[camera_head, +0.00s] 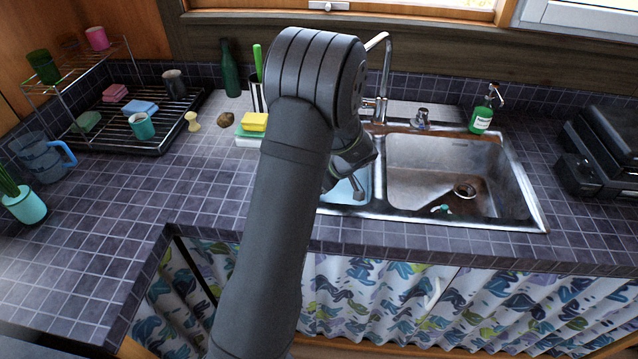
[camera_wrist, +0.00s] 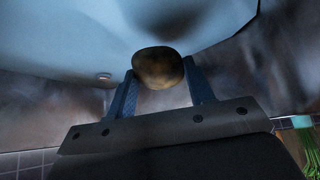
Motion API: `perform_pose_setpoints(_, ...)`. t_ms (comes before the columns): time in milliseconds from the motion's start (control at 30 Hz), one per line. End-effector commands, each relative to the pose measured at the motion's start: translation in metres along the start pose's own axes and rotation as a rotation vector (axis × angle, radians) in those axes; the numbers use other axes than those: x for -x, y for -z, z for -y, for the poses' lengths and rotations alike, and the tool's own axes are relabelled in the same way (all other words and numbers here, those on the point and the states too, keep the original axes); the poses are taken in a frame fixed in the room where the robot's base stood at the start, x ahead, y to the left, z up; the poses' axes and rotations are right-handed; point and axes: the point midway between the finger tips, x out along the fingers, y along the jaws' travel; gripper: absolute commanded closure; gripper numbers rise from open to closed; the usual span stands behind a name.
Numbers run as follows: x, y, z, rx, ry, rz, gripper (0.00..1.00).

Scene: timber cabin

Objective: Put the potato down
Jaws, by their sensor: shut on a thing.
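The potato (camera_wrist: 158,67) is brown and rounded, and in the wrist view it sits between the two blue fingers of my gripper (camera_wrist: 162,82). My gripper is shut on it. Beyond it is a light blue surface with a dark shadow, edged by stained grey walls. In the head view my gripper (camera_head: 357,186) points down over the left, light blue sink basin (camera_head: 340,193), and my arm hides much of it. The potato cannot be made out there. I cannot tell whether it touches the basin's bottom.
The right sink basin (camera_head: 430,165) has a drain and a small green thing in it. The faucet (camera_head: 384,75) stands behind. Left are sponges (camera_head: 254,122), a brown lump (camera_head: 226,119), a brush (camera_head: 193,121) and a dish rack (camera_head: 135,118).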

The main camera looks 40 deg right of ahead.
Motion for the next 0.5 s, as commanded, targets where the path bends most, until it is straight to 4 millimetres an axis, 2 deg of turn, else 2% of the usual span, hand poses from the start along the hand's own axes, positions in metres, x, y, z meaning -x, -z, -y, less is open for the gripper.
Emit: perform_pose_setpoints(500,-0.0079,-0.0051,-0.0004,-0.001,-0.001,-0.001,0.76)
